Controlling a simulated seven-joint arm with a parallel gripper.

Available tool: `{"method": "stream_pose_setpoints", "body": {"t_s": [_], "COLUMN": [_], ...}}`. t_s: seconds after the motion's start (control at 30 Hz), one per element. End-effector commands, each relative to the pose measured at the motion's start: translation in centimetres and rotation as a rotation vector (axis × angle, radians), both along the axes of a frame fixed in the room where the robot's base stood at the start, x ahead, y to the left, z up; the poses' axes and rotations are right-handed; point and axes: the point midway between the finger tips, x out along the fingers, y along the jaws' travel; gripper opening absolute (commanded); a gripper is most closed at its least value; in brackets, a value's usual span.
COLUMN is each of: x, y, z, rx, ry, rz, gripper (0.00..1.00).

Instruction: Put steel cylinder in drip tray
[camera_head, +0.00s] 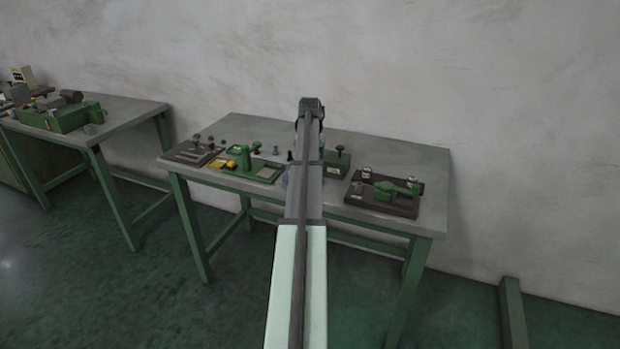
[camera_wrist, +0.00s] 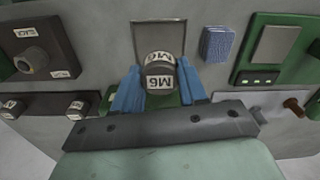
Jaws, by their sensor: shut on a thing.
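The steel cylinder (camera_wrist: 160,73), a short dark metal piece with white M6 labels, is between the blue fingers of my gripper (camera_wrist: 160,84) in the wrist view. My gripper is shut on it. A shallow grey rectangular tray (camera_wrist: 158,30), which looks like the drip tray, lies just beyond the cylinder in the wrist view. The cylinder overlaps its near edge in the picture; I cannot tell its height above the tray. In the head view my arm hides the gripper, the cylinder and the tray.
The grey-topped workbench (camera_head: 400,155) carries a green machine with a yellow part (camera_head: 243,160) on the left and a dark plate with green parts (camera_head: 383,194) on the right. A blue block (camera_wrist: 217,44) lies right of the tray. A dark block with a knob (camera_wrist: 38,50) stands left.

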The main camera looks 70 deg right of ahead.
Motion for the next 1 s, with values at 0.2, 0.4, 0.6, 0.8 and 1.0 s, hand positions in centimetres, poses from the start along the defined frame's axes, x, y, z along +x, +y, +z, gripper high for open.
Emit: {"method": "stream_pose_setpoints", "body": {"t_s": [0.2,0.4,0.6,0.8,1.0], "x": [0.0,-0.1,0.0,0.0,0.0], "y": [0.0,0.0,0.0,0.0,0.0], "z": [-2.1,-4.2,-5.7,-5.7,-6.0], "rx": [0.0,0.001,-0.001,-0.001,0.0], "ry": [0.0,0.0,0.0,0.0,0.0], "rz": [0.0,0.0,0.0,0.0,0.0], "gripper": [0.0,0.0,0.0,0.0,0.47]}}
